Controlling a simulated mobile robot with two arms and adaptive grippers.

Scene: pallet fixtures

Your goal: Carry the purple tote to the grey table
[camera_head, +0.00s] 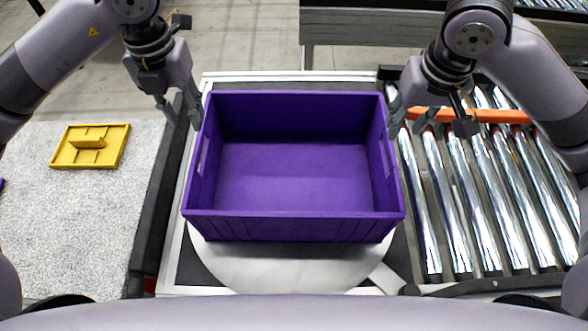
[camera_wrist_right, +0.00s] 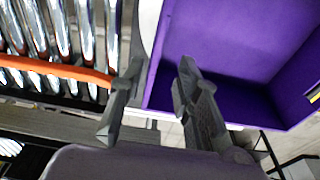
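The purple tote (camera_head: 294,228) is empty and stands upright on a round pale plate in the middle of the head view. It also shows in the right wrist view (camera_wrist_right: 230,40). My left gripper (camera_head: 183,112) is open at the tote's left wall; contact cannot be told. My right gripper (camera_head: 396,108) is at the right wall. In the right wrist view its fingers (camera_wrist_right: 157,85) are spread, one outside the tote and one over its inside. A speckled grey tabletop (camera_head: 65,235) lies on the left.
A yellow fixture (camera_head: 90,146) lies on the grey tabletop, whose front part is clear. A roller conveyor (camera_head: 480,200) with an orange bar (camera_head: 480,116) is on the right. A dark-edged bench (camera_head: 375,25) stands behind.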

